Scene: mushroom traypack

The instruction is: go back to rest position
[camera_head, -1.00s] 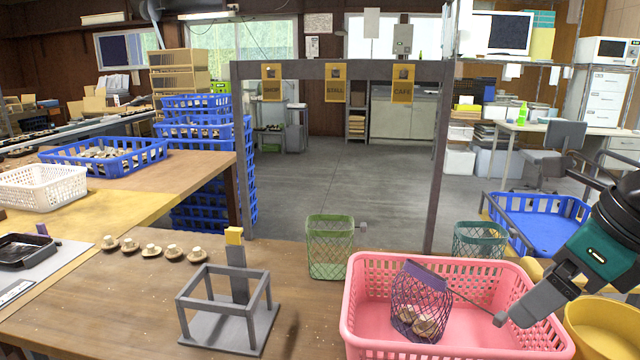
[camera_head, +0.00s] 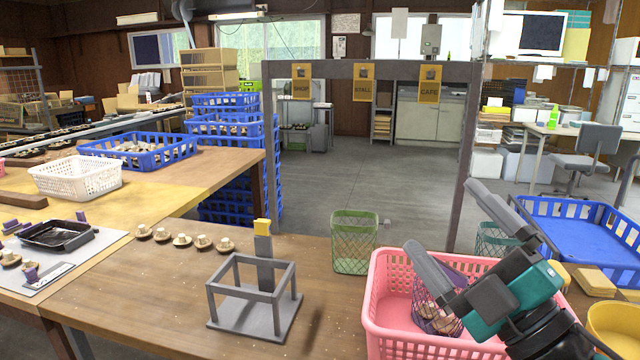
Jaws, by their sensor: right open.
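My right gripper (camera_head: 440,214) is at the lower right, above the right part of the pink crate (camera_head: 392,330). Its two grey fingers are spread apart, point up and left, and hold nothing. A purple net bag (camera_head: 425,300) with mushrooms in it sits inside the pink crate, partly hidden behind the gripper. My left gripper is not in view.
A grey stand (camera_head: 282,318) with a yellow tip and a green mesh basket (camera_head: 354,245) stand on the wooden table. Several mushrooms (camera_head: 182,240) lie in a row beside a black tray (camera_head: 58,236). A blue crate (camera_head: 570,208) is at right. Bare table lies before the stand.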

